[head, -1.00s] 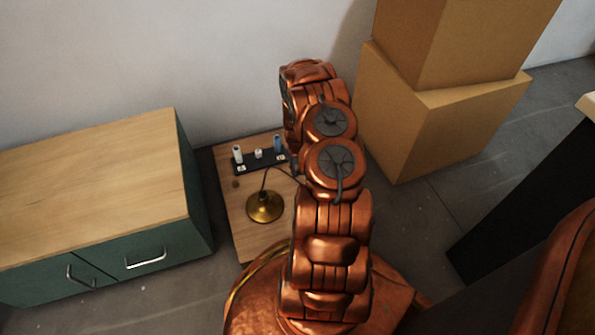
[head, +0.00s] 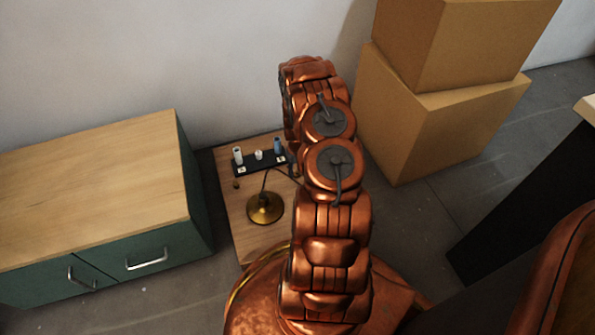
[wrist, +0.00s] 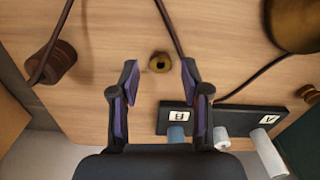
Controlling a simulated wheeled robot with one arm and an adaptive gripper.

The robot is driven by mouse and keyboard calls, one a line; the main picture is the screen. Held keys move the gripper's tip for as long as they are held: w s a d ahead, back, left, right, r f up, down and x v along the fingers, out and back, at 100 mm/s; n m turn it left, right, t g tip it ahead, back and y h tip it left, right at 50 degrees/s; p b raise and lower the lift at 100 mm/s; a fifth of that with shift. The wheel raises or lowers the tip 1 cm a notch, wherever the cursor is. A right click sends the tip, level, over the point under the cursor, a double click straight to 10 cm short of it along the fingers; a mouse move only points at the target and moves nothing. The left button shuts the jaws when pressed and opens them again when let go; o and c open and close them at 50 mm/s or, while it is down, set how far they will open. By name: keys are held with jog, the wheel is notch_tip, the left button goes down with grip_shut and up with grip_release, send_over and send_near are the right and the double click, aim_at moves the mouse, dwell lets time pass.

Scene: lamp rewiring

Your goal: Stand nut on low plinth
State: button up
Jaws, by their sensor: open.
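A brass nut (wrist: 159,62) with a dark hole lies on the wooden board in the wrist view. My gripper (wrist: 160,72) is open and empty, with one finger on each side of the nut in that picture. Its height above the board is hard to judge. A low black block (wrist: 185,119) labelled A and B lies below it and carries a blue cylinder, a short white piece and a taller white cylinder. A dark brown round block (wrist: 58,65) is at the left. I cannot tell which block is the low plinth. In the head view my arm hides the nut and gripper.
The brass lamp base (head: 265,207) stands on the wooden board (head: 245,235), with dark cord running from it. A small brass piece (wrist: 308,93) lies near the block's A end. A green cabinet (head: 190,200) is left, cardboard boxes (head: 425,120) right, the wall behind.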

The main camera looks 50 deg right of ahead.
notch_tip(320, 180, up, 10)
jog(key=p, duration=0.3)
jog(key=s+a+r+n+g, duration=0.1)
jog(key=s+a+r, duration=0.1)
jog(key=a+r, duration=1)
jog(key=s+a+r+n+g, duration=0.1)
jog(key=s+a+r, duration=0.1)
jog(key=a+r, duration=1.05)
jog(key=s+a+r, duration=0.4)
jog(key=s, duration=0.3)
jog(key=s+a+r+n+g, duration=0.1)
jog(key=s+a+r, duration=0.3)
jog(key=s, duration=0.4)
jog(key=s+a+r+n, duration=0.1)
jog(key=s+a+r, duration=0.3)
jog(key=s, duration=0.4)
jog(key=shift+a+r+g, duration=0.3)
jog(key=shift+a+r, duration=0.05)
jog(key=shift+a, duration=0.5)
